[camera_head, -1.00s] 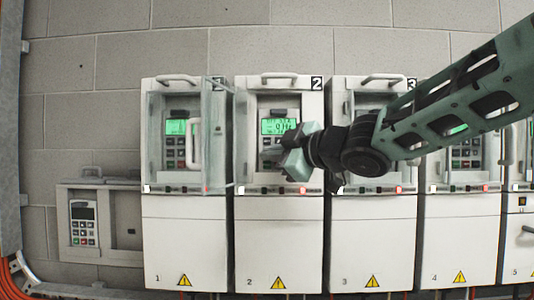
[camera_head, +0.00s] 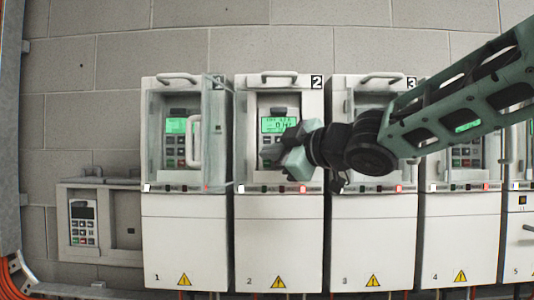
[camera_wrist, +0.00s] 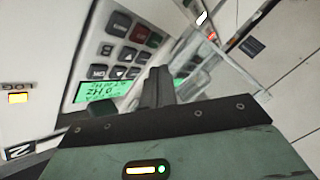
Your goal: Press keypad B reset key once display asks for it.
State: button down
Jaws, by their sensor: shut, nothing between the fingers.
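The keypad of drive 2 (camera_head: 279,125) has a lit green display and rows of keys. In the wrist view the same keypad (camera_wrist: 88,62) shows upside down, with dark keys, one reddish key (camera_wrist: 141,33) and the green display (camera_wrist: 102,91). The display reads a value in Hz; its other line is too small to read surely. My gripper (camera_head: 268,154) is shut and empty in front of the keypad, covering its lower keys in the head view. In the wrist view my fingers (camera_wrist: 158,86) stand over the keypad's edge; contact cannot be told.
Drive 1 (camera_head: 187,240) has a clear cover (camera_head: 215,130) swung out, close to the left of my gripper. Drives 3 (camera_head: 373,240) and 4 (camera_head: 459,240) stand to the right, partly behind my arm. Another keypad (camera_head: 83,222) sits in a low box at far left.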

jog(key=s+b, duration=0.2)
jog(key=s, duration=0.3)
jog(key=shift+a, duration=0.1)
dwell(0.5)
jog(key=s+d+f+m+g+h+b, duration=0.1)
jog(key=s+f+m+h+b, duration=0.1)
jog(key=f, duration=0.7)
jog(key=s+d+f+m+g+h+b, duration=0.1)
jog(key=s+d+f+m+g+h, duration=0.15)
jog(key=f, duration=0.55)
jog(key=s+d+f+m+h+b, duration=0.1)
jog(key=s+f+m+h+b, duration=0.15)
jog(key=f, duration=0.65)
jog(key=s+d+f+m+g+h+b, duration=0.1)
jog(key=s+d+f+g, duration=0.3)
jog(key=s+f, duration=0.5)
jog(key=s+d+f+m+g+h+b, duration=0.2)
jog(key=s+d+f+g+h, duration=0.1)
jog(key=s+f, duration=0.7)
jog(key=s+d+g, duration=0.1)
jog(key=s+g, duration=0.1)
jog(key=shift+s+f+m, duration=0.25)
jog(key=shift+s+m, duration=0.05)
jog(key=shift+m, duration=0.1)
